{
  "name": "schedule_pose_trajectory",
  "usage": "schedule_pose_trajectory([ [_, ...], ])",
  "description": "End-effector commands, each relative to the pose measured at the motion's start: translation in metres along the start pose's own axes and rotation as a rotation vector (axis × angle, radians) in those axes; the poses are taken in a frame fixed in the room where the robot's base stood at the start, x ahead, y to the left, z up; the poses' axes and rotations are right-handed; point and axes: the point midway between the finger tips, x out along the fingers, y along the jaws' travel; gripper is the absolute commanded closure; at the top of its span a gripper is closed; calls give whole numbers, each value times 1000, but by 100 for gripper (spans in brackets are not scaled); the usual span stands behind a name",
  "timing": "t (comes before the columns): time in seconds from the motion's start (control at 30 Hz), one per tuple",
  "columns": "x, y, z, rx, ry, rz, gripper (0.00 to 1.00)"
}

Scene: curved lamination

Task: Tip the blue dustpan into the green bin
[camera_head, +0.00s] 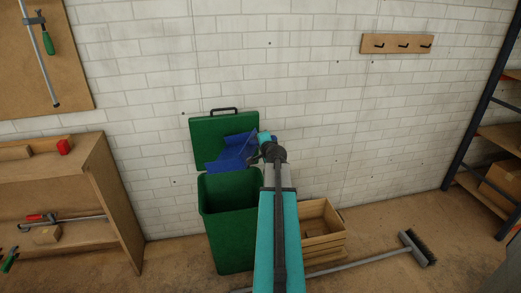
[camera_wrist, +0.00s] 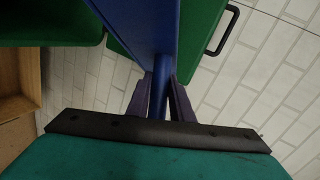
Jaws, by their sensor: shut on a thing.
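The blue dustpan (camera_head: 231,152) is held above the green bin (camera_head: 231,231), in front of its raised green lid (camera_head: 205,136). The pan looks tilted, but its contents cannot be made out. In the head view my gripper (camera_head: 266,150) is at the dustpan's right end, partly hidden by my arm. In the wrist view my gripper (camera_wrist: 160,98) is shut on the handle of the blue dustpan (camera_wrist: 152,38). The green bin (camera_wrist: 50,22) shows at the upper left there, and the lid with its black handle (camera_wrist: 222,30) at the upper right.
A wooden crate (camera_head: 322,238) stands on the floor right of the bin. A broom (camera_head: 415,249) lies farther right. A wooden shelf unit (camera_head: 118,190) stands at the left, and a metal rack (camera_head: 480,125) at the right. A white brick wall (camera_head: 310,95) is behind the bin.

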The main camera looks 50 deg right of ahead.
Motion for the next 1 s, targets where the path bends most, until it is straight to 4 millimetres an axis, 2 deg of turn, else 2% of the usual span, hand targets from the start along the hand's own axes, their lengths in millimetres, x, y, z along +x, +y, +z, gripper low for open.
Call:
schedule_pose_trajectory([
  [1.0, -17, -46, -9, 285, -67, -189, 100],
])
